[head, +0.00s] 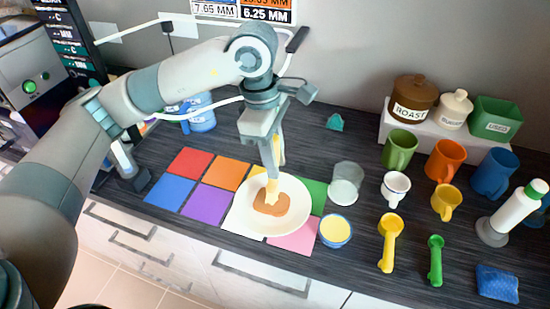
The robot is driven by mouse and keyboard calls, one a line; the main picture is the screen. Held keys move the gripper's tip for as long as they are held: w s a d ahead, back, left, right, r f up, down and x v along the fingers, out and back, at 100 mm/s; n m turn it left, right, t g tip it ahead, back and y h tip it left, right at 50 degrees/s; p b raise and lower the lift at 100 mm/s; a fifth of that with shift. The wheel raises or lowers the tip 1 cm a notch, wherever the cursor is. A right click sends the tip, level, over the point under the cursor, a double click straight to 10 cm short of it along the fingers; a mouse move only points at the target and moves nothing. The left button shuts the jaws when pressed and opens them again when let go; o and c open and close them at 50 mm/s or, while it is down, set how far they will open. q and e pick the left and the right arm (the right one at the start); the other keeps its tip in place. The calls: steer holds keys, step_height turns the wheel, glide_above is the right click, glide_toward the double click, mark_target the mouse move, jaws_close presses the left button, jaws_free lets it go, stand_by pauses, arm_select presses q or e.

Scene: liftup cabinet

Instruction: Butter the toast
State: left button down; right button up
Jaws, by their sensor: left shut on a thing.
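My left gripper (275,165) points down over the white plate (293,222) and is shut on a narrow yellow utensil (281,150), partly hidden by the fingers. A brown piece of toast (278,207) lies on the plate. The utensil's pale yellow lower end shows over the toast; I cannot tell if it touches. A small blue bowl (336,241) with yellow butter-like content (335,229) stands just right of the plate. My right gripper is not in view.
Colored squares (208,204) lie under and beside the plate. Canisters (412,98) sit on a raised shelf behind. The counter's front edge is close to the plate.

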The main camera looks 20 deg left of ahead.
arm_select(q)
steer(key=shift+f+b, duration=0.45)
steer(key=shift+b, duration=0.05)
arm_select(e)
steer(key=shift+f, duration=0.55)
arm_select(q)
steer(key=shift+s+a+f+b, duration=0.1)
steer(key=shift+a+f+b, duration=0.2)
steer(key=shift+b, duration=0.1)
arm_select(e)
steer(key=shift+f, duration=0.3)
arm_select(q)
steer(key=shift+f, duration=0.15)
steer(key=shift+s+d, duration=0.15)
steer(key=shift+d, duration=0.25)
steer(key=shift+s+d, duration=0.1)
steer(key=shift+d, duration=0.6)
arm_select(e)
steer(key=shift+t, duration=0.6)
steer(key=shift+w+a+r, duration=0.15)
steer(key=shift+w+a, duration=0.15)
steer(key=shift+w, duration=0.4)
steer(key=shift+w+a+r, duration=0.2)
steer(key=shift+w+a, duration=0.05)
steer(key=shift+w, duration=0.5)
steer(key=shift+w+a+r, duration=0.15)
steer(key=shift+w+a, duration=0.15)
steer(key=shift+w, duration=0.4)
